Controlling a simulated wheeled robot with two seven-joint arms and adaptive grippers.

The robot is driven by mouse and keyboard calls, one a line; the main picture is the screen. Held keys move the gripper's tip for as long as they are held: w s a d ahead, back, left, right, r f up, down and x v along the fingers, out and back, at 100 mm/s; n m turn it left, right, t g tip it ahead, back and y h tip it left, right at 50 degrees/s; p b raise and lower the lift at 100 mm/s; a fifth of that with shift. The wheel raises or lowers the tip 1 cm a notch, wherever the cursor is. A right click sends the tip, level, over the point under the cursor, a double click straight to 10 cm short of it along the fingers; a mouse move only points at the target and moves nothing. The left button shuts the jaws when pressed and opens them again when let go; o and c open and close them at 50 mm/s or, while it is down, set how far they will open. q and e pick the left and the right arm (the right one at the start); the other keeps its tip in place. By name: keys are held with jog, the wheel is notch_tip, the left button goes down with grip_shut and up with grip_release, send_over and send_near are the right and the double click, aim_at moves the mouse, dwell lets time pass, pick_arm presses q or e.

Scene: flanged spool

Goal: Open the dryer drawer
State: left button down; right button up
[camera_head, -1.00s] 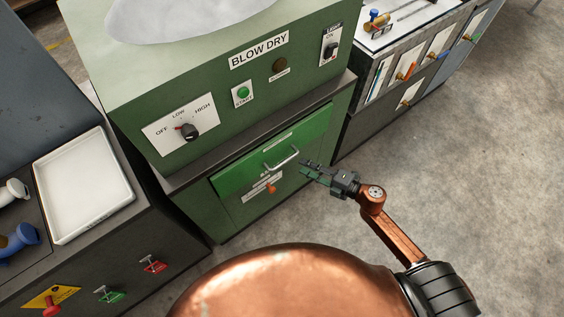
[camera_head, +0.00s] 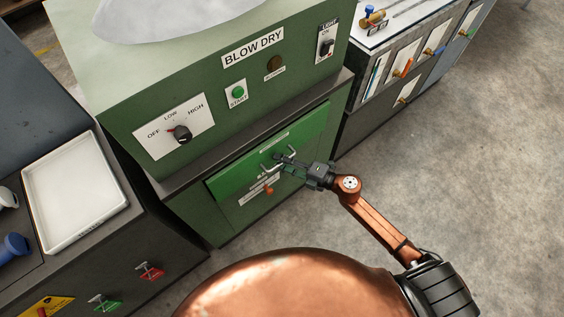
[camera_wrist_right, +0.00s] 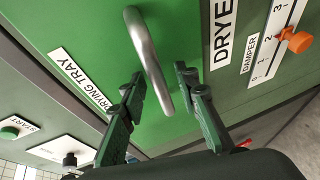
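The dryer drawer (camera_head: 229,181) is a bright green front panel, flush in the darker green dryer cabinet, and looks closed. Its silver bar handle (camera_head: 268,167) is partly covered by my right gripper (camera_head: 281,158). In the right wrist view the handle (camera_wrist_right: 146,50) runs down between the two fingers of the right gripper (camera_wrist_right: 160,78). The fingers stand apart, one on each side of the bar, with a gap visible. The drawer front (camera_wrist_right: 85,30) carries a "DRYING TRAY" label. My left gripper is in neither view.
Below the drawer is an orange damper knob (camera_head: 269,191), also in the right wrist view (camera_wrist_right: 297,41). The "BLOW DRY" panel above has a heat dial (camera_head: 182,134) and a green start button (camera_head: 238,92). A white tray (camera_head: 118,205) lies on the left counter. Floor to the right is clear.

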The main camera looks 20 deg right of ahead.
jog(key=shift+c, duration=0.6)
grip_shut()
